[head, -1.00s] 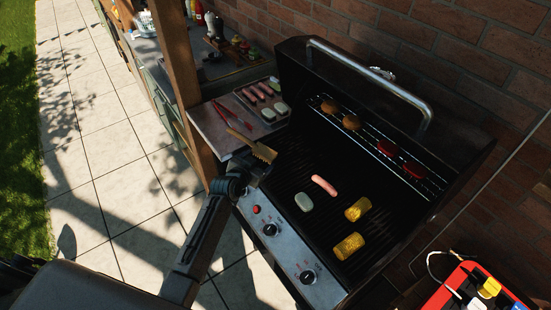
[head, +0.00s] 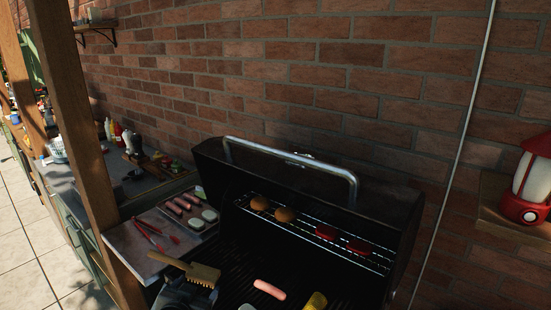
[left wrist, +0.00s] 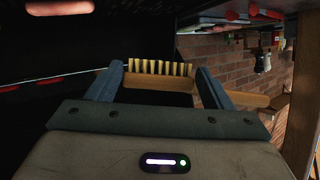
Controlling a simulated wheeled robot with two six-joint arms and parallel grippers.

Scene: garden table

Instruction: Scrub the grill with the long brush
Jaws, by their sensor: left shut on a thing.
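The brush (head: 205,273) has a light wooden handle and tan bristles. My left gripper (head: 187,287) is shut on it, over the left part of the open grill (head: 232,258). In the left wrist view the brush (left wrist: 160,82) lies crosswise between the two fingers of my left gripper (left wrist: 158,88), with its bristles toward the top of the picture. I cannot tell whether the bristles touch the grate. The grill's front is cut off in the head view. My right gripper is not in view.
On the grate lie a sausage (head: 269,289) and a corn piece (head: 315,301). Buns (head: 285,214) and red pieces (head: 326,232) sit on the upper rack. A food tray (head: 213,229) and red tongs (head: 149,233) are on the side shelf. A wooden post (head: 85,150) stands left.

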